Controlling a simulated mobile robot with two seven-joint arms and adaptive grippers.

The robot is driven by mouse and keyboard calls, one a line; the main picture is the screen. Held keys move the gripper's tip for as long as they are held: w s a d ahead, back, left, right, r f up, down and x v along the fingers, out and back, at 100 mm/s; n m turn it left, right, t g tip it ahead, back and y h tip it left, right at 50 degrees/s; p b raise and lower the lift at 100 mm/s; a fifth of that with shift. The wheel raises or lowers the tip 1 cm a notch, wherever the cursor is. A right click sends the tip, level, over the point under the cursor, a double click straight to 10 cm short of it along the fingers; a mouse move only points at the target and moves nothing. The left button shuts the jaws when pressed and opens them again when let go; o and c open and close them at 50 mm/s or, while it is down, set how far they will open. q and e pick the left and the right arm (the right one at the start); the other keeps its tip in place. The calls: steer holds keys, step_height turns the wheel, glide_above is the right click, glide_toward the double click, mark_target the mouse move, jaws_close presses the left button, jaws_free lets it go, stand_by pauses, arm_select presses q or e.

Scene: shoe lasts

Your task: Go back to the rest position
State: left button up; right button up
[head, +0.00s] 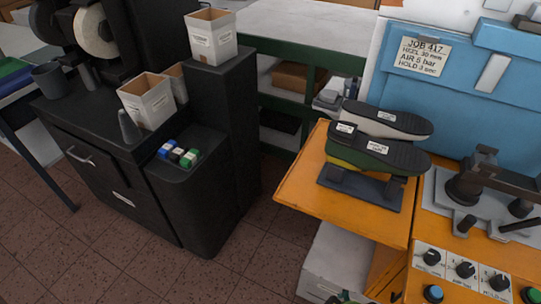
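Neither of my grippers shows in the head view, so what they hold cannot be seen. Dark shoe lasts or shoes with white labels lie sole up on the orange table (300,190). The front one (385,153) has a green and yellow side and rests over a dark stand (360,192). Another with a pale side (400,121) lies behind it.
A blue machine (430,90) with a dark clamp (490,175) and a knob panel (465,268) stands at right. A black cabinet (110,185) at left carries white boxes (147,100) and small bottles (178,154). A pale box (335,265) stands below the table. Tiled floor (245,265) lies between.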

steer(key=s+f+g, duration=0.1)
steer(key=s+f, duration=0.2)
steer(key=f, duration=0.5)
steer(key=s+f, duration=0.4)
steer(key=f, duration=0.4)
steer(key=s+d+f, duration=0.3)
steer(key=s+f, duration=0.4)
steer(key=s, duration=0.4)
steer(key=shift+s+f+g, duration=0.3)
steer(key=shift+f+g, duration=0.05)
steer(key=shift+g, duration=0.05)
